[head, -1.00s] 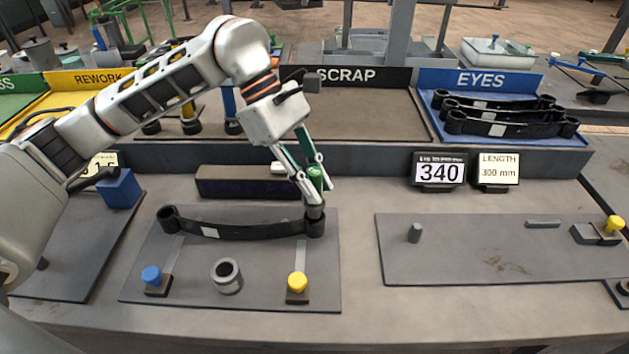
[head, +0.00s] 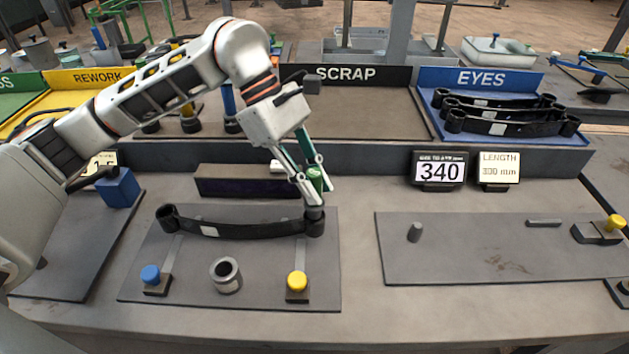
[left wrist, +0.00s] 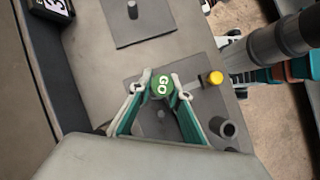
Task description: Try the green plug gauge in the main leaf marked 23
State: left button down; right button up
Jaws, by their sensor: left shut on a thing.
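The green plug gauge (head: 315,180) stands about upright at the right eye of a black leaf (head: 258,231) on the middle grey plate. Its grey lower end is at the eye's top; how far it is inside I cannot tell. My left gripper (head: 309,188) is shut on the gauge's green handle. In the left wrist view the handle's round top (left wrist: 162,87) reads GO between my fingertips (left wrist: 163,80). The leaf has a pale label (head: 209,231), too small to read. My right gripper is not in view.
The plate (head: 190,285) also carries a blue knob (head: 151,274), a grey ring (head: 226,275) and a yellow knob (head: 297,281). A display (head: 439,171) reads 340. Several leaves lie in the blue EYES tray (head: 557,132). The right plate (head: 470,260) is mostly clear.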

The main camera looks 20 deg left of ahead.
aim_at(317, 173)
pick_arm(q)
jog(key=shift+f+b, duration=0.75)
jog(key=shift+f, duration=0.75)
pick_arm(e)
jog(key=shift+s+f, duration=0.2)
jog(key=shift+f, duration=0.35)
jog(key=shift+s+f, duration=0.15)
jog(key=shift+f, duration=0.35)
pick_arm(q)
jog(key=shift+r, duration=0.2)
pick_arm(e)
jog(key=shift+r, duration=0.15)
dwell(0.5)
pick_arm(q)
jog(key=shift+r+p, duration=1.35)
jog(key=shift+r, duration=1.65)
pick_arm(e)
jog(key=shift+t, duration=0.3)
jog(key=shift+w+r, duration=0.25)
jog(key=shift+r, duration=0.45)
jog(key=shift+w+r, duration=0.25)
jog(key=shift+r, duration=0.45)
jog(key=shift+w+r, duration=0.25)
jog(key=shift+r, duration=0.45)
pick_arm(q)
jog(key=shift+r+p, duration=1.4)
jog(key=shift+r, duration=0.6)
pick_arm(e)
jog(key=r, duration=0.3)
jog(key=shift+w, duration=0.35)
